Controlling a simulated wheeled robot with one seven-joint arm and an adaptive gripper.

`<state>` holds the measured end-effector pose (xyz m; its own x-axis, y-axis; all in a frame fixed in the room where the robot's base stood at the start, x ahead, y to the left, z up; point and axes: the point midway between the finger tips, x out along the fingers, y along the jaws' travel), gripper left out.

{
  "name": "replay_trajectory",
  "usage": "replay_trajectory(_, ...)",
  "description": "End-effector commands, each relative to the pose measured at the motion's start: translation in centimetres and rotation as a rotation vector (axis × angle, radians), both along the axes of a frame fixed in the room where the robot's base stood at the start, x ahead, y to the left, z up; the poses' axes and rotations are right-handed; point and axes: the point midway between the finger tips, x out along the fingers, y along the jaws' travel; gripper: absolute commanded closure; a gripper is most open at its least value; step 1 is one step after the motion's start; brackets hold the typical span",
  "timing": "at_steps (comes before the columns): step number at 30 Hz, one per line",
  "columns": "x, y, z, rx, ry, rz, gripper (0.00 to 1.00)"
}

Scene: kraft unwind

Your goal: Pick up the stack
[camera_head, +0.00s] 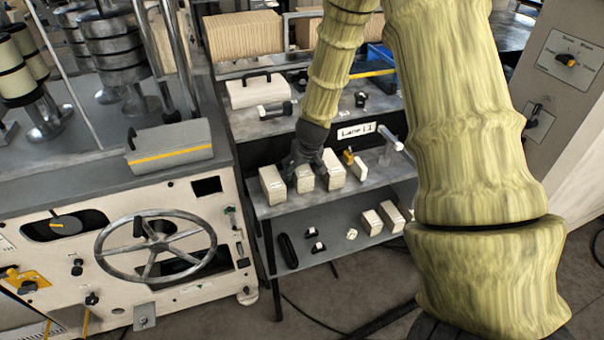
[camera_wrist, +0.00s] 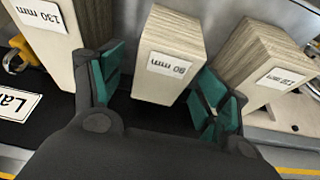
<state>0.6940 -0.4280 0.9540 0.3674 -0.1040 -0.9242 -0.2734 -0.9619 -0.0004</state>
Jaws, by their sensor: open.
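Three pale layered stacks with white front labels stand in a row on the grey shelf under the lane sign. The middle stack (camera_head: 306,184) also shows in the wrist view (camera_wrist: 168,85), its upside-down label seeming to read 90 mm. The left stack (camera_head: 272,186) appears at the right of the wrist view (camera_wrist: 262,62), its label hard to read. The right stack (camera_head: 333,168) appears at the left of the wrist view (camera_wrist: 52,35), labelled 130 mm. My gripper (camera_head: 304,162) is open above the middle stack. Its teal-padded fingers (camera_wrist: 163,88) lie on either side of it.
A small yellow-topped item (camera_head: 348,157) and a pale block (camera_head: 359,168) are right of the row. The lower shelf (camera_head: 320,265) holds a black item and several small parts. A machine with a handwheel (camera_head: 155,252) stands left. A white case (camera_head: 262,90) lies behind.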

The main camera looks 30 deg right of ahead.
Motion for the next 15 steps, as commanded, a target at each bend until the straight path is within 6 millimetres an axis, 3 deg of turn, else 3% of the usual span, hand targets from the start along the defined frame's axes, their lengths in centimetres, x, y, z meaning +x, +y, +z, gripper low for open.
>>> replay_trajectory(6,0.5,-0.1,-1.2,0.001,0.0,-0.001,0.25)
replay_trajectory(15,0.5,-0.2,-1.3,0.0,0.0,-0.001,0.27)
